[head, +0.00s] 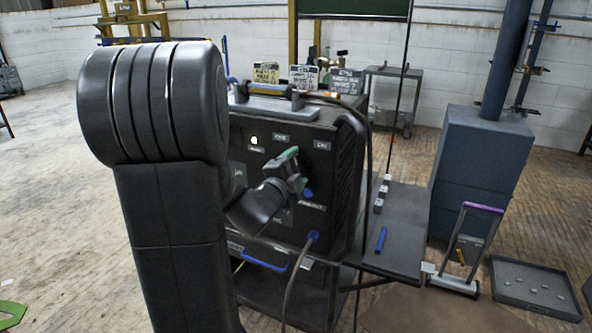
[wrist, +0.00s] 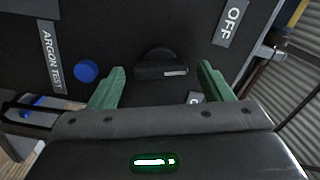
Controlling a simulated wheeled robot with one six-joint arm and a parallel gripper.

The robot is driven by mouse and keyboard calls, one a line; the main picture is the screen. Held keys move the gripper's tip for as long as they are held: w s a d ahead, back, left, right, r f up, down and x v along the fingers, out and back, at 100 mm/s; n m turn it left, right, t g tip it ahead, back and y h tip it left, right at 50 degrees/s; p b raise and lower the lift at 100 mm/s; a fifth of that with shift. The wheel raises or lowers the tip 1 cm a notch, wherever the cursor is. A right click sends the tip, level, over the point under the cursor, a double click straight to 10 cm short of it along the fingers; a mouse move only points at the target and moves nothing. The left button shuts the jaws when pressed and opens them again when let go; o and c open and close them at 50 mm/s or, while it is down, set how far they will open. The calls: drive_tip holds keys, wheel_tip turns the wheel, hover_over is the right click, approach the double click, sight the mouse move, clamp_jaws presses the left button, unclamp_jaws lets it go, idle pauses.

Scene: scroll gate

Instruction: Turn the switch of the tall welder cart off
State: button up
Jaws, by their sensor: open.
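The tall welder cart (head: 345,180) is a black cabinet with a labelled front panel. In the wrist view, its switch (wrist: 160,67) is a black round knob with a bar handle and a pale mark at the bar's right end. My gripper (wrist: 161,75) is open, with one green finger on each side of the switch and visible gaps between. An OFF label (wrist: 231,22) is at the upper right; another label (wrist: 194,98) is partly hidden by my gripper. In the head view, my gripper (head: 297,170) is at the panel and hides the switch.
A blue button (wrist: 86,71) beside an ARGON TEST label (wrist: 51,58) is left of the switch. A dark cable (head: 292,282) hangs from the cart front. A blue handle (head: 264,262) is below the panel. A side shelf (head: 405,250) extends right.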

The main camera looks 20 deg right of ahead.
drive_tip(key=shift+c, duration=0.4)
drive_tip(key=c, duration=0.9)
drive_tip(key=shift+n+p, duration=0.55)
drive_tip(key=shift+n, duration=1.85)
drive_tip(key=o, duration=1)
drive_tip(key=shift+a, duration=0.1)
drive_tip(key=p+v, duration=0.1)
drive_tip(key=v, duration=1.2)
drive_tip(key=shift+s+a, duration=0.25)
